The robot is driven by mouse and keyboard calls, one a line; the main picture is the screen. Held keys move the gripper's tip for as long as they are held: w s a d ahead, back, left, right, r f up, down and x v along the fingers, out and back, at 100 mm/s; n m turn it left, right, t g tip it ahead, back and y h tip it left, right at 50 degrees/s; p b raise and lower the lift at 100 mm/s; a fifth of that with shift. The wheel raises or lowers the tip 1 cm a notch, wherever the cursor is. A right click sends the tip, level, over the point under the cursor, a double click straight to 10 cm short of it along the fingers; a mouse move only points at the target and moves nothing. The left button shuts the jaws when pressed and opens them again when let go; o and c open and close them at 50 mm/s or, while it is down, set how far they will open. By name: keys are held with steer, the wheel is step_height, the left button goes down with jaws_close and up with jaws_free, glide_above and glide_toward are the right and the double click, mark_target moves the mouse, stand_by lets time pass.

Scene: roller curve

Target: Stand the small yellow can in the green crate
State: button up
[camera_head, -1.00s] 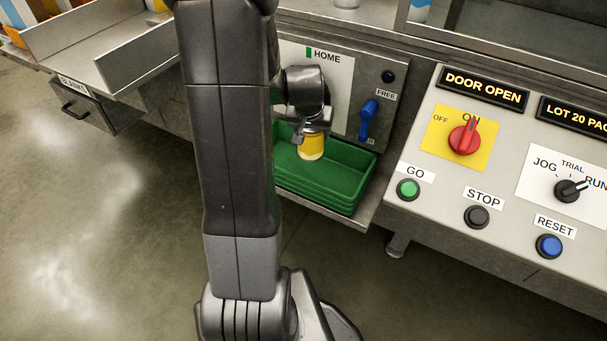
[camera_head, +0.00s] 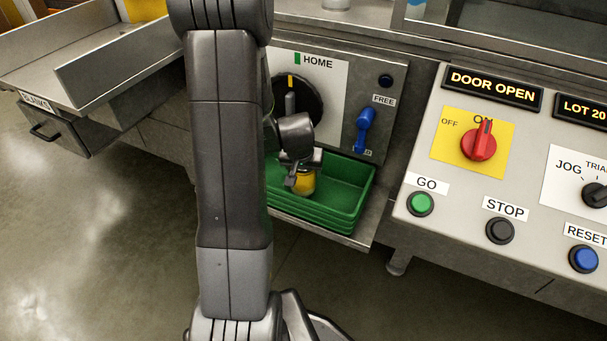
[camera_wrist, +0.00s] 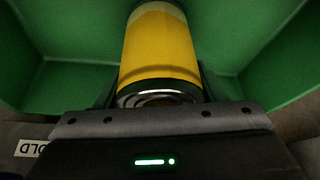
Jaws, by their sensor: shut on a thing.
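The small yellow can (camera_head: 304,182) is in my gripper (camera_head: 303,172), low inside the green crate (camera_head: 345,205), toward its left part. In the wrist view the yellow can (camera_wrist: 160,50) runs away from the gripper, its metal end (camera_wrist: 158,98) nearest the camera and green crate walls (camera_wrist: 270,50) around it. My gripper is shut on the can; dark finger parts (camera_wrist: 160,108) show at its sides. Whether the can's base touches the crate floor is hidden.
A machine panel with a HOME dial (camera_head: 297,95) and a blue lever (camera_head: 365,128) stands right behind the crate. A control console (camera_head: 450,190) with buttons is to the right. A metal chute (camera_head: 110,65) is at the upper left. The crate's right part looks empty.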

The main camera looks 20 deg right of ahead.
steer(key=shift+f, duration=0.45)
steer(key=shift+f, duration=0.1)
steer(key=shift+f, duration=0.15)
steer(key=o, duration=1.1)
steer(key=shift+c, duration=0.2)
steer(key=p+v, duration=0.3)
steer(key=v, duration=0.9)
steer(key=shift+p, duration=0.3)
